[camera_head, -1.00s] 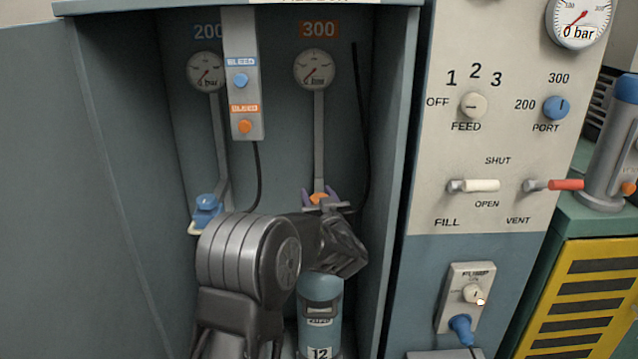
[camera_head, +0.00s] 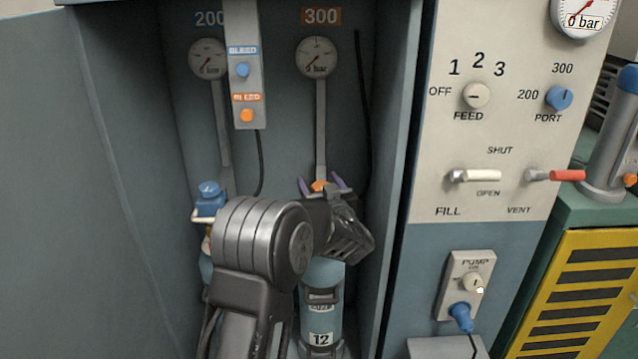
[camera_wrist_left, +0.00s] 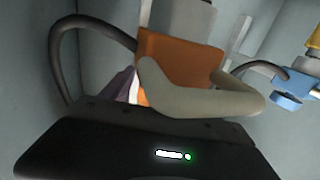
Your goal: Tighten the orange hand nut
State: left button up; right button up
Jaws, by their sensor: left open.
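The orange hand nut (camera_head: 319,186) is at the lower end of the grey pipe under the 300 gauge, inside the cabinet. In the left wrist view it is a large orange block (camera_wrist_left: 180,62), partly covered by a curved beige piece (camera_wrist_left: 195,95). My left gripper (camera_head: 321,183) is open, with its purple fingertips on either side of the nut. I cannot tell whether they touch it. In the left wrist view only one purple finger (camera_wrist_left: 118,86) shows clearly. My right gripper is not in view.
A blue cylinder marked 12 (camera_head: 322,276) stands below the gripper. A blue nut (camera_head: 209,198) is on the left pipe. A bleed panel (camera_head: 244,75) hangs between the gauges. The cabinet's right wall (camera_head: 392,150) is close to my gripper.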

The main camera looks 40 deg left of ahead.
pick_arm(q)
jog(key=shift+d, duration=0.1)
jog(key=p+v, duration=0.1)
jog(key=v, duration=0.6)
jog(key=shift+s+d, duration=0.25)
jog(key=shift+f, duration=0.1)
